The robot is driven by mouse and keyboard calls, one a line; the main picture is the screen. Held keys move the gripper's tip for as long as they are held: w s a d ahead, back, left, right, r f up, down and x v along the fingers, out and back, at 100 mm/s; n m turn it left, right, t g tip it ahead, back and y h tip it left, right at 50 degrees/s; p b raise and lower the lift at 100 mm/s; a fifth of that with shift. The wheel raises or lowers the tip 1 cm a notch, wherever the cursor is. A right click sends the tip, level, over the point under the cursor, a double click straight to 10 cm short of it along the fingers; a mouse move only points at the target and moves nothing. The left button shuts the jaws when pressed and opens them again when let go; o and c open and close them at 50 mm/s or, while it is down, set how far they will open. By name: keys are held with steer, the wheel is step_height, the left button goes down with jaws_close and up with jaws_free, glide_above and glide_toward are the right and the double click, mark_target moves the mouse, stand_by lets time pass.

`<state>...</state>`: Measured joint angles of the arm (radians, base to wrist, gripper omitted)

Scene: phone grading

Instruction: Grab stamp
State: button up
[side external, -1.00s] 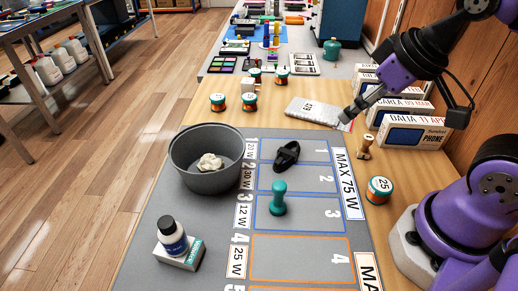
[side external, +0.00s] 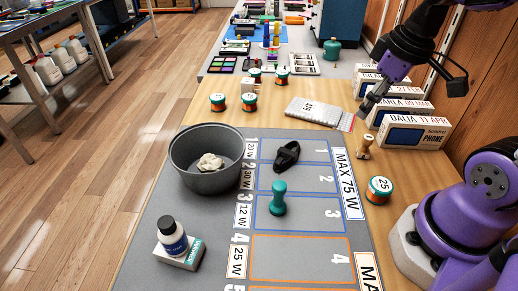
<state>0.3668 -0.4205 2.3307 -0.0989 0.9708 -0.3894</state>
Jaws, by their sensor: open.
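A small wooden-handled stamp (side external: 365,146) stands on the wooden table to the right of the grey mat. A teal knob-handled piece (side external: 278,199), also stamp-like, stands upright on the mat in the slot marked 3. My gripper (side external: 363,113) is above and behind the wooden stamp, apart from it, pointing down and to the left. It is open and holds nothing that I can see; its fingers are small and dark here.
A white bubble-wrap sheet (side external: 314,113) lies left of my gripper, and phone boxes (side external: 414,135) stand to its right. A round tin marked 25 (side external: 379,189) is in front of the wooden stamp. A grey bowl (side external: 205,181) and a bottle (side external: 172,236) stand on the left.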

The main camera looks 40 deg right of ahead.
steer(key=n+g, duration=0.1)
steer(key=g, duration=0.1)
glide_toward(369, 137)
steer(key=shift+y, duration=0.4)
step_height(369, 137, down, 4)
steer(key=shift+f, duration=0.1)
steer(key=shift+w+d+f, duration=0.1)
steer(key=shift+w+f, duration=0.1)
steer(key=shift+f, duration=1.3)
steer(key=shift+w+d+f, duration=0.1)
steer(key=shift+w+f, duration=0.15)
steer(key=shift+f, duration=1.3)
jaws_close()
